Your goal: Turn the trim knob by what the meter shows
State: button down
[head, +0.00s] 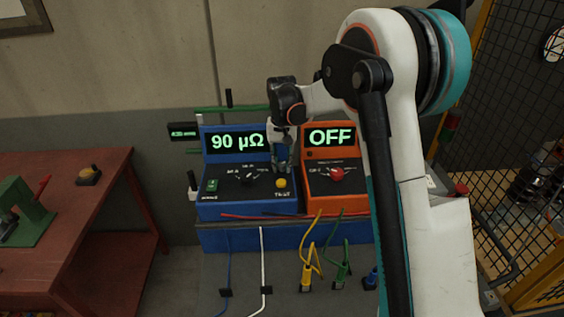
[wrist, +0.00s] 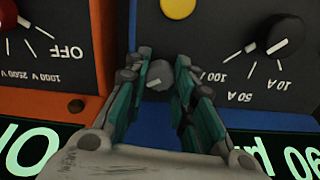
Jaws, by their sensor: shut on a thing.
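The blue meter (head: 222,205) stands on a bench by the wall, and its green display (head: 237,142) reads 90 µΩ. The small grey trim knob (wrist: 158,76) shows in the wrist view on the blue meter's face, with a short light mark on it. My gripper (wrist: 160,72) has its teal-and-grey fingers shut on both sides of this knob. In the head view my gripper (head: 283,163) comes down in front of the blue meter's right side and hides the knob. A yellow button (head: 281,183) sits just below the fingers.
An orange meter (head: 336,190) stands close on the right; its display (head: 330,137) reads OFF and it has a red knob (head: 337,173). The blue meter has a black selector knob (wrist: 284,34). Cables (head: 263,255) hang in front. A red table (head: 70,170) stands left.

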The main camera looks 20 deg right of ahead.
aim_at(282, 164)
dwell(0.3)
jog(key=c, duration=1.3)
grip_release()
jog(key=shift+c, duration=0.2)
notch_tip(282, 164, up, 12)
